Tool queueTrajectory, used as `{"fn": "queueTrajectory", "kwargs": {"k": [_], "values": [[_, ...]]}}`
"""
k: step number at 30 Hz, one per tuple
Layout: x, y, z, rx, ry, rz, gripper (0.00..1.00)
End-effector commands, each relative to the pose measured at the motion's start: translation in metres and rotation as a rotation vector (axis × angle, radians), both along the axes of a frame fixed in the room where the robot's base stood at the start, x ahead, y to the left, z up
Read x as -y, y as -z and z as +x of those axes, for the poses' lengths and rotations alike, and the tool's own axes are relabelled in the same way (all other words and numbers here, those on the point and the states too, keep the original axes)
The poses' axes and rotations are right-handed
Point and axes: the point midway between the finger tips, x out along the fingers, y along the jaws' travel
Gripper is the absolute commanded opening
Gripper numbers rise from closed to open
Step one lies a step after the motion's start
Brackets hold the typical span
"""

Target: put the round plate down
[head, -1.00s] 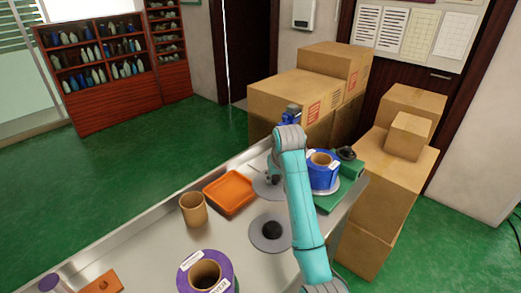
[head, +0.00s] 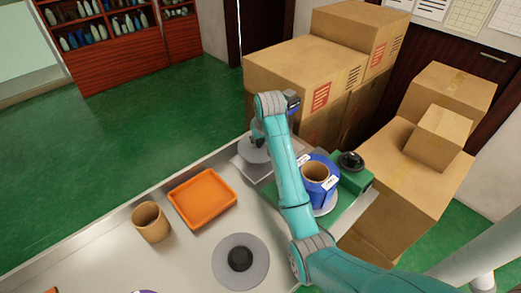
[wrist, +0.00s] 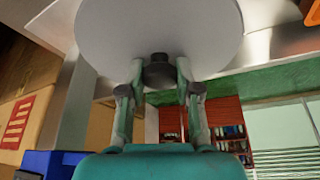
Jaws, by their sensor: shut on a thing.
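The round plate (head: 250,153) is a grey disc at the back of the steel table, partly hidden by my arm. In the wrist view the plate (wrist: 160,28) fills the upper middle, with a dark knob (wrist: 159,70) at its near edge. My gripper (wrist: 158,76) is shut on this knob, one finger on each side. In the head view my gripper (head: 258,136) is at the plate, mostly behind my arm. I cannot tell whether the plate touches the table.
A second grey disc with a black hub (head: 240,260) lies on the table (head: 190,255). An orange tray (head: 203,187) and a cardboard tube (head: 151,222) stand left. A blue roll (head: 319,180) sits by a green machine (head: 350,178) at right. Cardboard boxes (head: 300,75) stand behind.

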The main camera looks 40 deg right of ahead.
Motion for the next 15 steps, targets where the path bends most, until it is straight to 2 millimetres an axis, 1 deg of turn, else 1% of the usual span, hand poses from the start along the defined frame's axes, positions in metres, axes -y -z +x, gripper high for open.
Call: {"fn": "queueTrajectory", "kwargs": {"k": [1,3,8,13,15], "values": [[0.0,0.007,0.0,-0.001,0.0,0.0,0.0],[0.0,0.013,0.0,-0.001,0.0,0.0,0.0],[0.0,0.022,0.0,0.001,0.0,0.0,0.0],[0.0,0.045,-0.001,-0.002,0.0,0.001,0.0],[0.0,0.051,0.0,0.0,0.0,0.0,0.0]]}}
